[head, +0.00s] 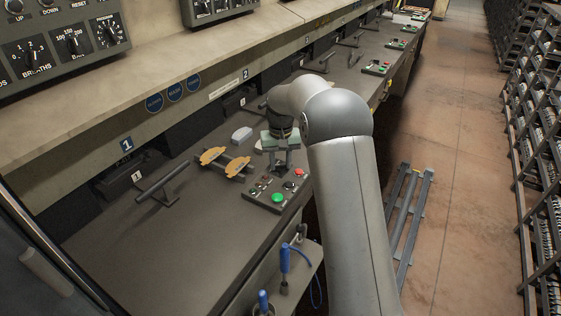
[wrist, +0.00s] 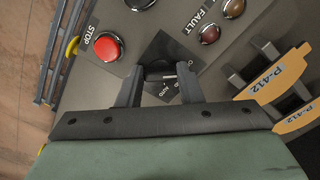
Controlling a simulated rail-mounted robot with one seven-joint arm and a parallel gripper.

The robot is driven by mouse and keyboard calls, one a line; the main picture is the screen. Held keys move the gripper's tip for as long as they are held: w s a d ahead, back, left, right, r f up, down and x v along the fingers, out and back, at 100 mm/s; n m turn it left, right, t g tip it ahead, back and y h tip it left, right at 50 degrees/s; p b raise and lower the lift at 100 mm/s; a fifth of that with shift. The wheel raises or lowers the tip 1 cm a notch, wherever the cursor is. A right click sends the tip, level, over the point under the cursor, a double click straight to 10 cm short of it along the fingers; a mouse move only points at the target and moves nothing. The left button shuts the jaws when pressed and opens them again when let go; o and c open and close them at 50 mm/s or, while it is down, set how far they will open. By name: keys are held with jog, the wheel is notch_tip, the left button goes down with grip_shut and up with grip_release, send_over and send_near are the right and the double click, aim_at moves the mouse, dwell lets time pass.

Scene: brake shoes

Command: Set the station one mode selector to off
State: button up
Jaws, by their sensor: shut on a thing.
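The station one control box (head: 262,197) sits on the bench near its front edge, with a green button (head: 278,198) and a red button (head: 299,172). In the wrist view the mode selector (wrist: 159,72) is a dark knob on a dark square plate, with an AUTO label on the side nearer my gripper. My gripper (wrist: 160,76) has one finger on each side of the knob and is shut on it. Its pointer direction is too dark to tell. In the head view my gripper (head: 282,164) is over the back of the box, and the knob is not clear there.
The red STOP button (wrist: 108,47) is close left of the fingers, with fault lamps (wrist: 210,34) to the right. Blue-handled tools (head: 285,262) stand at the bench front.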

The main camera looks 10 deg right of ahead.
aim_at(281, 165)
dwell(0.3)
jog(key=o, duration=1)
jog(key=shift+r, duration=0.15)
notch_tip(281, 165, up, 17)
jog(key=shift+r+b, duration=0.1)
jog(key=shift+b, duration=0.2)
